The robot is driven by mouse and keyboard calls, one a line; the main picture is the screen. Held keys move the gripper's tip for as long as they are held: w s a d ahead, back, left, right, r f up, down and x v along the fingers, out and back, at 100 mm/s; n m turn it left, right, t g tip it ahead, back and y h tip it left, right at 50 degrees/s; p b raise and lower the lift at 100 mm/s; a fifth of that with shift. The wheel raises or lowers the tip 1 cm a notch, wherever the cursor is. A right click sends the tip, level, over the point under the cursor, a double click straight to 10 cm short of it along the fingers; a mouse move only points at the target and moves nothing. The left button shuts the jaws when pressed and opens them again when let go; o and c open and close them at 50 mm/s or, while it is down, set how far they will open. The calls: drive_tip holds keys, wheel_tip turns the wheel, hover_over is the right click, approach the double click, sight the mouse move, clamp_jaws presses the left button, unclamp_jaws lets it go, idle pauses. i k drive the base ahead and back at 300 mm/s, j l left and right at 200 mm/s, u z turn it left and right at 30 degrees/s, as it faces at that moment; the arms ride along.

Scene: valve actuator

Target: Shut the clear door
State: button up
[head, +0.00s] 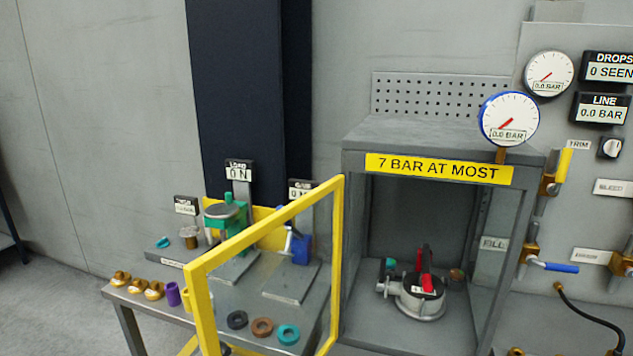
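The clear door (339,230) has a yellow frame and a see-through pane. It stands open, swung out to the left of the grey cabinet (352,250), with its right edge by the cabinet's left front post. Inside the cabinet sits a round metal valve actuator (418,297) with a red and black clamp or handle on top. The cabinet front is uncovered. The door's lower edge runs out of the picture at the bottom. My gripper is not in view.
A bench (122,295) behind the door holds brass fittings (121,278), rings (262,327) and green and blue fixtures. A gauge (508,119) stands on the cabinet's right front. Valves and a hose (590,318) are at the right wall. Floor at left is clear.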

sight(195, 272)
drive_tip(key=j+z, duration=0.2)
drive_tip(key=j, duration=0.25)
drive_tip(key=j+z, duration=0.25)
drive_tip(key=j, duration=0.25)
drive_tip(key=k+j+z, duration=0.2)
drive_tip(key=j, duration=0.25)
drive_tip(key=j+z, duration=0.25)
drive_tip(key=j, duration=0.2)
drive_tip(key=k+j+z, duration=0.2)
drive_tip(key=j, duration=0.2)
drive_tip(key=k+j+u, duration=0.1)
drive_tip(key=u, duration=0.3)
drive_tip(key=j+u, duration=0.1)
drive_tip(key=u, duration=0.3)
drive_tip(key=k+j+u, duration=0.1)
drive_tip(key=u, duration=0.3)
drive_tip(key=j+u, duration=0.2)
drive_tip(key=u, duration=0.2)
drive_tip(key=j+u, duration=0.15)
drive_tip(key=u, duration=0.25)
